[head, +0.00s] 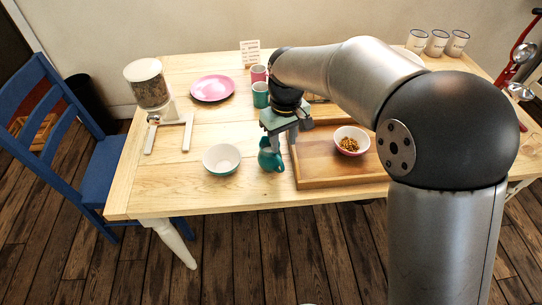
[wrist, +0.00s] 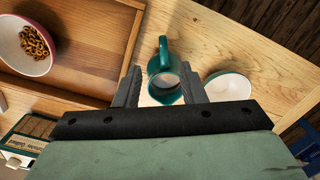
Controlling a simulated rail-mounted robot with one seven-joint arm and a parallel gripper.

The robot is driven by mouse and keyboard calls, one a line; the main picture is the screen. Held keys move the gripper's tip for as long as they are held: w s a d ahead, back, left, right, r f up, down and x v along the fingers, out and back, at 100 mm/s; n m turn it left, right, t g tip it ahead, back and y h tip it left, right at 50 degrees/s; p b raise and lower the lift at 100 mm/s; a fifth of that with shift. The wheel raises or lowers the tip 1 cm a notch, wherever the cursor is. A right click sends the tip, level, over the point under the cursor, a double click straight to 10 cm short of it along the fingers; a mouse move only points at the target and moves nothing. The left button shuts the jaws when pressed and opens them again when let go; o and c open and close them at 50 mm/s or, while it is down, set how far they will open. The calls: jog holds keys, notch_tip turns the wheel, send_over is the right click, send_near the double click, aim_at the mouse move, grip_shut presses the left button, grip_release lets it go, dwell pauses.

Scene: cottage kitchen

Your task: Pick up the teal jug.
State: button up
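The teal jug (head: 270,158) stands upright on the wooden table, just left of the tray, below my gripper (head: 283,134) in the head view. In the wrist view the teal jug (wrist: 164,86) shows from above, with its handle pointing up in the picture. The two fingers of my gripper (wrist: 160,86) are apart on either side of the jug in that view. Nothing is held. Whether the fingertips are level with the jug's body cannot be told.
A wooden tray (head: 312,184) holding a bowl of cereal rings (head: 351,141) is right of the jug. A teal-and-white bowl (head: 221,160) stands to its left. Behind are mugs (head: 260,94), a pink plate (head: 212,88) and a cereal dispenser (head: 149,87). The table's front left is clear.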

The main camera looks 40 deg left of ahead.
aim_at(281, 161)
notch_tip(281, 161, down, 6)
jog(key=shift+r, duration=0.15)
jog(key=f, duration=0.2)
jog(key=f+p, duration=0.1)
jog(key=f, duration=0.2)
jog(key=shift+s+a, duration=0.15)
jog(key=shift+s, duration=0.05)
grip_shut()
